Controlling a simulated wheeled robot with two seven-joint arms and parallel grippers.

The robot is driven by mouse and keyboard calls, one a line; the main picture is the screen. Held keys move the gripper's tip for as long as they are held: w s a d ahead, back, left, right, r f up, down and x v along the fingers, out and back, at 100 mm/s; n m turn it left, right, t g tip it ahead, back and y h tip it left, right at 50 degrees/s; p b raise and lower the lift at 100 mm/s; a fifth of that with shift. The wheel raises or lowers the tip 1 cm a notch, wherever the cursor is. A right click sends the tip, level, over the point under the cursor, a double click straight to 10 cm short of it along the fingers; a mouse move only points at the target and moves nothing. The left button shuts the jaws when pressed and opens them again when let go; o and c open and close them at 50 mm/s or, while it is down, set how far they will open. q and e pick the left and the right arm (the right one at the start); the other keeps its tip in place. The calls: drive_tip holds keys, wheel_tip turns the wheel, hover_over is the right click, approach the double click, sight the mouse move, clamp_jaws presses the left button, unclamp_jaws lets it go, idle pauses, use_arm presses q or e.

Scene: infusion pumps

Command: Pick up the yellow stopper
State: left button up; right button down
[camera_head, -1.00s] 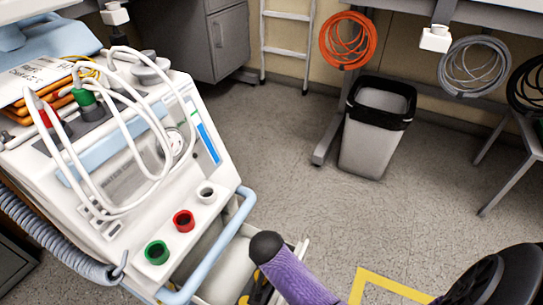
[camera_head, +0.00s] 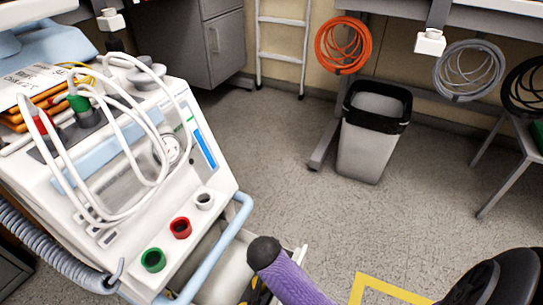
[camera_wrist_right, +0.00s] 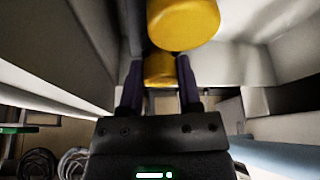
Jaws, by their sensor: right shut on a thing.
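In the right wrist view my right gripper (camera_wrist_right: 160,74) is shut on a yellow stopper (camera_wrist_right: 160,68), which sits between its two dark fingers. A larger yellow rounded cylinder (camera_wrist_right: 184,22) is just beyond it, overlapping it in the picture; I cannot tell whether they touch. In the head view my purple right arm enters at the bottom and covers part of the pump machine's lower side; the right gripper itself is hidden there. My left gripper is not in view.
The white machine (camera_head: 140,215) carries green (camera_head: 153,260), red (camera_head: 181,228) and white (camera_head: 204,200) ports, white hoses and a blue rail (camera_head: 236,222). A bin (camera_head: 370,140) stands at the back wall. The grey floor between is free.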

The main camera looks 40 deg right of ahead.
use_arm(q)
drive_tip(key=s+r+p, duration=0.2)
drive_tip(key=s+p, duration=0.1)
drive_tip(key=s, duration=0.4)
use_arm(e)
wheel_tip(320, 180, up, 3)
drive_tip(key=shift+r, duration=0.15)
use_arm(q)
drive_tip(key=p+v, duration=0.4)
drive_tip(key=p, duration=0.1)
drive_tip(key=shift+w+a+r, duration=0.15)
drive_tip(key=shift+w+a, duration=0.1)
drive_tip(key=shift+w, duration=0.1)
use_arm(e)
wheel_tip(320, 180, up, 7)
drive_tip(key=shift+f, duration=0.2)
